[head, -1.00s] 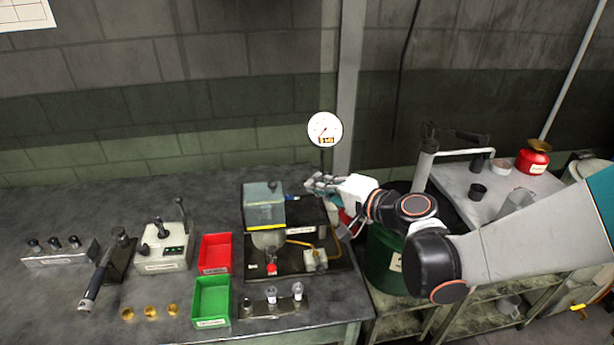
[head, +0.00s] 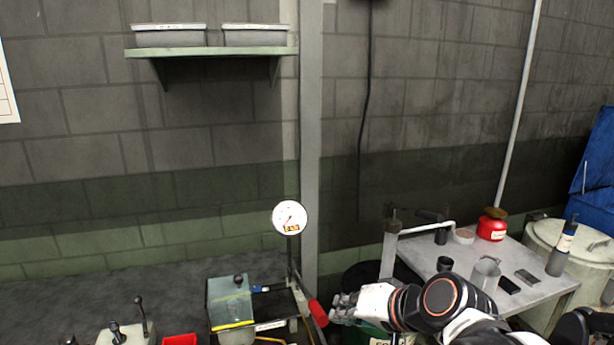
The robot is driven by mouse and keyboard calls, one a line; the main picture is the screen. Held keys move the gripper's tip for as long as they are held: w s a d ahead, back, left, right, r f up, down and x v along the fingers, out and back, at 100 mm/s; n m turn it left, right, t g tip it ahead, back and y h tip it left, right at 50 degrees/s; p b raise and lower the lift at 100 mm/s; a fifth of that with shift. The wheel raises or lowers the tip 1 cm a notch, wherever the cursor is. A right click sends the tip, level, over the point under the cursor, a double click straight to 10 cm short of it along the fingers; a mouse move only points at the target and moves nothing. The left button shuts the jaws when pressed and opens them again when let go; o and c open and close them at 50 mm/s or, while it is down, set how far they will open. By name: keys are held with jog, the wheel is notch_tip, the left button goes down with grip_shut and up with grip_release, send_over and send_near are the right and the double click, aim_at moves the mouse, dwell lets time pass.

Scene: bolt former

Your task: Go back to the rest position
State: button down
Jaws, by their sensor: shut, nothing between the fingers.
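My gripper (head: 342,308) is in the lower middle of the head view, its fingers pointing left, shut with nothing visible in it. It is just right of a red handle (head: 318,313) at the machine's right side; I cannot tell whether they touch. My arm runs from the gripper to the lower right corner.
A grey side table (head: 540,293) on the right carries a red can (head: 492,225), a metal mug (head: 486,273) and small dark items. A grey bin (head: 570,245) stands beyond it. A wall shelf (head: 210,52) holds two trays. A red bin (head: 180,340) shows at the bottom edge.

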jog(key=s+d+n+g+h, duration=0.1)
jog(key=s+d+h, duration=0.5)
jog(key=s+d, duration=0.6)
jog(key=shift+d+n+h, duration=0.3)
jog(key=shift+d+n, duration=0.3)
